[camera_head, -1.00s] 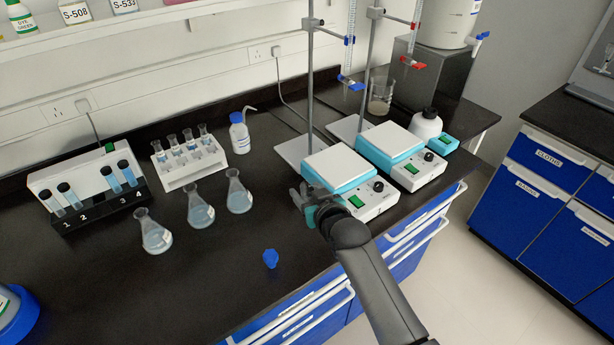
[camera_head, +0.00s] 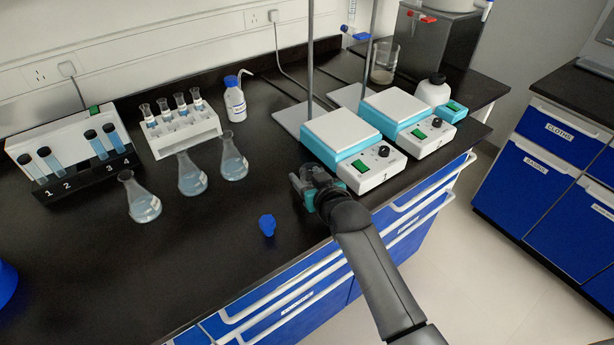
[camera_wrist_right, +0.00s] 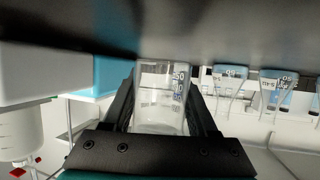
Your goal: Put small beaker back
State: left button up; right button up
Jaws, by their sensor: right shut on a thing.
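The small beaker (camera_wrist_right: 160,98) is clear glass with printed marks and sits between the fingers of my right gripper (camera_wrist_right: 160,105) in the right wrist view. That view appears upside down, with the dark bench top along its upper edge. Whether the beaker touches the bench I cannot tell. In the head view my right gripper (camera_head: 308,184) is low over the bench, just front-left of the left hotplate stirrer (camera_head: 345,150). The gripper mostly hides the beaker there. My left gripper is out of view.
Several conical flasks (camera_head: 192,178) stand left, before a white rack (camera_head: 205,138). A blue object (camera_head: 267,225) lies left of my gripper. A second stirrer (camera_head: 405,118), a larger beaker (camera_head: 383,66) and a white bottle (camera_head: 433,92) are right.

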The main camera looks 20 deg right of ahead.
jog(key=shift+f, duration=0.25)
dwell(0.4)
jog(key=shift+s+f, duration=0.1)
jog(key=shift+f, duration=0.05)
jog(key=shift+s+f+b, duration=0.35)
jog(key=shift+f+b, duration=0.25)
jog(key=shift+f, duration=0.1)
jog(key=o, duration=1.4)
jog(key=shift+a, duration=0.1)
jog(key=shift+o, duration=0.2)
jog(key=shift+s, duration=0.15)
jog(key=shift+s+r+p, duration=0.1)
jog(key=shift+s+p, duration=0.1)
jog(key=shift+p, duration=0.15)
jog(key=r+p+v, duration=0.1)
jog(key=p+v, duration=0.2)
jog(key=v, duration=1.1)
jog(key=shift+r+t+p, duration=0.3)
jog(key=shift+r+p, duration=0.1)
jog(key=shift+r, duration=0.1)
